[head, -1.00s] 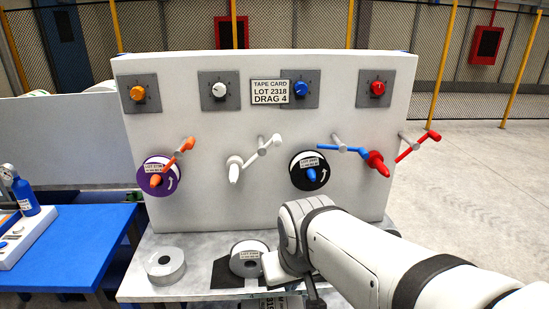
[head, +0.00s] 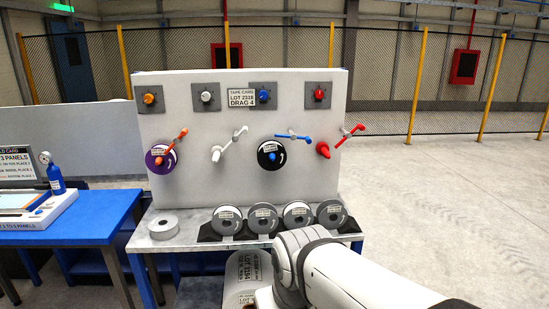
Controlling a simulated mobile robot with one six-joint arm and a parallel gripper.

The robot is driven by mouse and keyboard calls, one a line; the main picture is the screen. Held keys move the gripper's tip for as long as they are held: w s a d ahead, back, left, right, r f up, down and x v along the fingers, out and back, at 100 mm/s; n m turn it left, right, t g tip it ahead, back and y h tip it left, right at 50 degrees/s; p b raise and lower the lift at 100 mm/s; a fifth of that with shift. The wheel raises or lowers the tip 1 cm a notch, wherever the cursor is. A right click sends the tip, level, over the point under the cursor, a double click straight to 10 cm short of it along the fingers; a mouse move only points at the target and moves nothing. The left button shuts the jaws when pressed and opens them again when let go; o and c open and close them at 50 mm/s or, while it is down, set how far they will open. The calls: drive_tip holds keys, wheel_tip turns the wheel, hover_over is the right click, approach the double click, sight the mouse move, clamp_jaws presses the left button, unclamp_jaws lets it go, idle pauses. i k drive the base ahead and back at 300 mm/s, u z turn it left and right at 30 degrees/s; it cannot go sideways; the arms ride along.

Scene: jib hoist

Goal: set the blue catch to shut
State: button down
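The blue catch (head: 292,136) is a thin blue bar on the upright white panel (head: 215,120). It lies nearly level, running right from above the black reel (head: 271,158), with a pale stub close to it. The black reel has a white label and sits on the blue spindle (head: 272,156). My white arm comes in from the lower right, below and in front of the panel, well apart from the catch. The fingers of my gripper are not seen.
An orange catch (head: 182,133), a white catch (head: 238,135) and a red catch (head: 352,131) share the panel. Several grey reels (head: 264,217) stand in black holders on the ledge below, beside a grey ring (head: 163,227). A blue table (head: 95,222) stands left. Floor at right is clear.

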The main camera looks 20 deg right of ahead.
sight(293, 136)
drive_tip(key=u, duration=0.4)
drive_tip(key=i, duration=1.85)
drive_tip(key=z, duration=0.65)
